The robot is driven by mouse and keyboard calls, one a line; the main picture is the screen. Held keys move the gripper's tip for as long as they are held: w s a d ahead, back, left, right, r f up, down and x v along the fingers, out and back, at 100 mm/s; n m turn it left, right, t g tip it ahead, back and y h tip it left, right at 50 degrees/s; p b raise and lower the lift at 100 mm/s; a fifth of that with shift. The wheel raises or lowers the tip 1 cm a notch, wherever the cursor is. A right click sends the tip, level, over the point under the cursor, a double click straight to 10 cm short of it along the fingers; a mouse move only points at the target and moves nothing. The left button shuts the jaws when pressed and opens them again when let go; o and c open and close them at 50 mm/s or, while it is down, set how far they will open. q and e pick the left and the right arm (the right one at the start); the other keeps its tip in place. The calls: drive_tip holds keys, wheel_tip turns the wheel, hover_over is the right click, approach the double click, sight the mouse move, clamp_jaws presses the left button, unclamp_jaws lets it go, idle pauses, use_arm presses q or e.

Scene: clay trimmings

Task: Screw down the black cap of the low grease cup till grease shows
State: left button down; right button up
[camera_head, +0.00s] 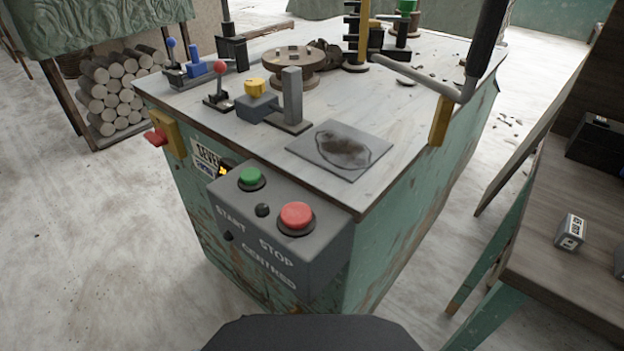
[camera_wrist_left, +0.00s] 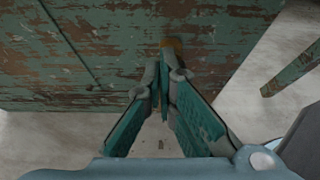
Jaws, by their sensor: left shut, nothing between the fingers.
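My left gripper (camera_wrist_left: 164,70) shows in the left wrist view, its fingers together with nothing between them. They point at the worn green side of the machine (camera_wrist_left: 215,50). A small orange-brass piece (camera_wrist_left: 173,42) shows just beyond the fingertips, mostly hidden by them. It may be part of the low grease cup, but I cannot tell; no black cap is clearly visible there. I cannot tell whether the fingers touch it. Neither gripper shows in the head view.
In the head view, the machine top (camera_head: 390,130) carries levers and a round wooden spool (camera_head: 294,65). A control box (camera_head: 330,250) with green and red buttons juts from its front. A wooden table (camera_head: 570,280) stands to the right. Logs (camera_head: 120,88) lie stacked at left.

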use_arm(q)
drive_tip(key=shift+w+d, duration=0.55)
drive_tip(key=shift+w, duration=0.1)
